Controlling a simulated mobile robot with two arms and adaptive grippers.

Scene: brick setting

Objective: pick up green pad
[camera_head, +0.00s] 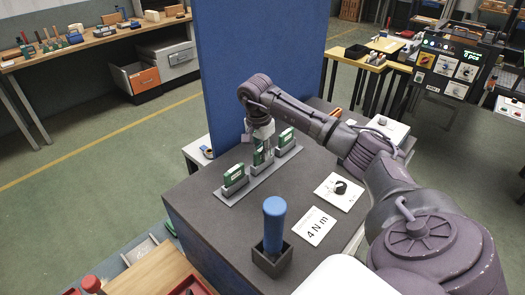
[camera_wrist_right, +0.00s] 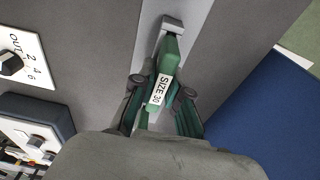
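Several green pads stand in a long grey holder (camera_head: 226,197) on the dark table. One green pad (camera_head: 235,177) is at its near left end and another (camera_head: 286,138) at its far right end. My right gripper (camera_head: 262,153) reaches down at the middle green pad, whose lower part shows in the head view. In the right wrist view, a green pad (camera_wrist_right: 170,58) labelled "SIZE 30" lies between the two fingers of my right gripper (camera_wrist_right: 163,90). The fingers are close on both sides; contact is unclear. The pad appears still at the holder. My left gripper is out of view.
A "4 Nm" card (camera_head: 312,226) and a white plate with a black knob (camera_head: 339,191) lie to the right. A tall blue panel (camera_head: 255,45) rises behind the holder.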

